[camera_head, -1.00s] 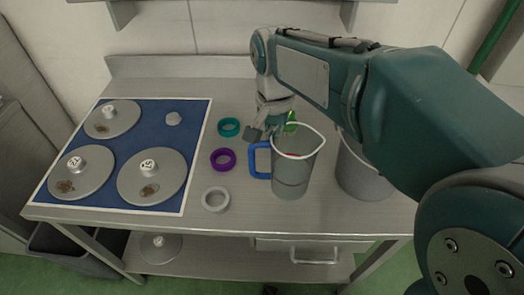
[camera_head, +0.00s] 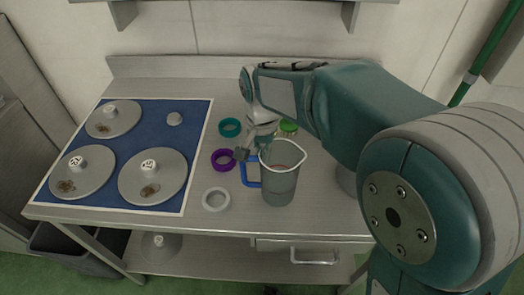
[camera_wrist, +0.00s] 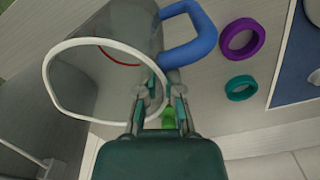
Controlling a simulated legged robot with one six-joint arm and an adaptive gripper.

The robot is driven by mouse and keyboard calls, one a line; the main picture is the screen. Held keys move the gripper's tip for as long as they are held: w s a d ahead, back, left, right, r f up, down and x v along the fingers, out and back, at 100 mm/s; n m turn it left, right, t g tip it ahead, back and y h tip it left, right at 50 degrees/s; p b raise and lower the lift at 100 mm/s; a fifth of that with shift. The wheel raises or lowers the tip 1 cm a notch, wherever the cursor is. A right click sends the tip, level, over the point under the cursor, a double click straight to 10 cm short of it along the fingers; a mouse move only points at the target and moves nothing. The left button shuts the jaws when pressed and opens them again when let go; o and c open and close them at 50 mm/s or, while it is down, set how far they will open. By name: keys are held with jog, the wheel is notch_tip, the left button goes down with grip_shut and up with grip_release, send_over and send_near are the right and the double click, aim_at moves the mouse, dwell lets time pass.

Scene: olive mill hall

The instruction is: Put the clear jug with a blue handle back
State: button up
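The clear jug with a blue handle (camera_head: 280,184) is upright at the front middle of the steel table, its handle to the left. Its base appears at table level, but I cannot tell whether it touches. My gripper (camera_head: 255,152) is at the jug's handle-side rim. In the wrist view the jug (camera_wrist: 100,85) fills the left, and my gripper (camera_wrist: 161,88) has its fingers on either side of the rim next to the blue handle. It appears shut on the jug wall; the fingertip contact is partly hidden.
A teal ring (camera_head: 230,127), a purple ring (camera_head: 223,159) and a white ring (camera_head: 215,200) lie left of the jug. A green-lidded jar (camera_head: 288,127) stands behind it. A grey container (camera_head: 346,179) is mostly hidden by my arm. A blue mat (camera_head: 194,125) with metal discs covers the left.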

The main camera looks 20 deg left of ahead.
jog(key=shift+o, duration=0.9)
jog(key=shift+r, duration=0.1)
notch_tip(320, 180, up, 12)
jog(key=s+d+r+t+y, duration=0.1)
jog(key=s+d, duration=0.1)
jog(key=d, duration=0.7)
jog(key=s+d+r+t, duration=0.1)
jog(key=s+d+t, duration=0.1)
jog(key=d, duration=0.6)
jog(key=s+d+f+t, duration=0.1)
jog(key=s+d+f, duration=0.1)
jog(key=s+d, duration=0.3)
jog(key=s+d+f+n+t, duration=0.1)
jog(key=s+d+f, duration=0.2)
jog(key=s+d, duration=0.2)
jog(key=shift+d+f+t+h, duration=0.35)
jog(key=shift+d+t+h, duration=0.05)
jog(key=shift+d, duration=0.3)
jog(key=shift+s, duration=0.1)
jog(key=shift+n, duration=0.3)
